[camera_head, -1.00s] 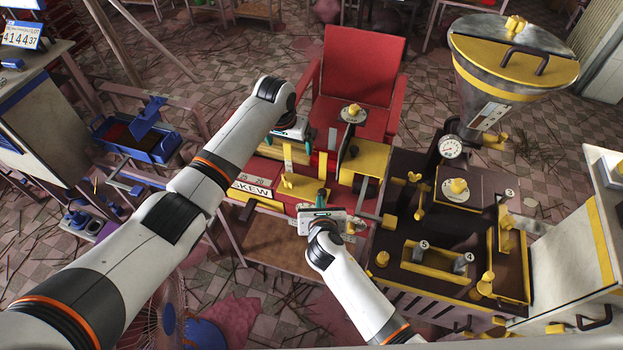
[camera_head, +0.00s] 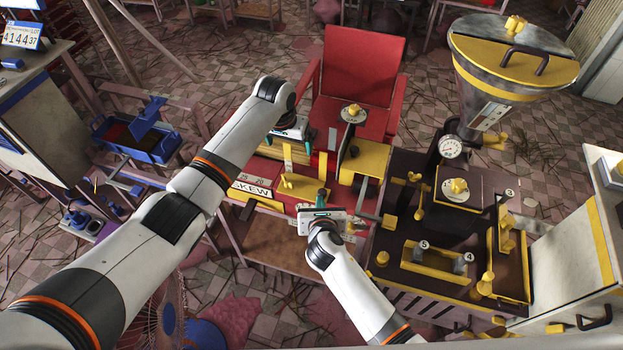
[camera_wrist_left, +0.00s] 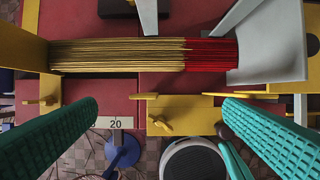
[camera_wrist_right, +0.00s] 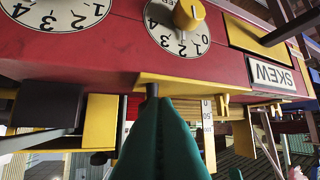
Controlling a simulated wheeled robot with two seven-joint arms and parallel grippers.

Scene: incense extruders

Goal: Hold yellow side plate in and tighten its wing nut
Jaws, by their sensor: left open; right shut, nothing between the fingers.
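A yellow plate (camera_head: 302,188) with a yellow wing nut (camera_head: 287,183) lies on the red bench; I take it for the side plate. In the left wrist view a yellow plate (camera_wrist_left: 203,114) and its wing nut (camera_wrist_left: 160,123) show between my fingers. My left gripper (camera_head: 300,140) is open above the far side of the bench, with a green finger (camera_wrist_left: 70,125) at each side of its view. My right gripper (camera_head: 322,206) is shut and empty at the bench's front. Its fingertips (camera_wrist_right: 160,102) are close to a yellow plate edge (camera_wrist_right: 215,89) and a dark stem; contact is unclear.
A bundle of sticks (camera_wrist_left: 120,55) with red ends lies in the channel. The red front panel (camera_wrist_right: 110,50) carries dials and a yellow knob (camera_wrist_right: 188,15). A dark machine (camera_head: 400,245) with yellow fittings stands close on the right. A red chair (camera_head: 362,65) stands behind.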

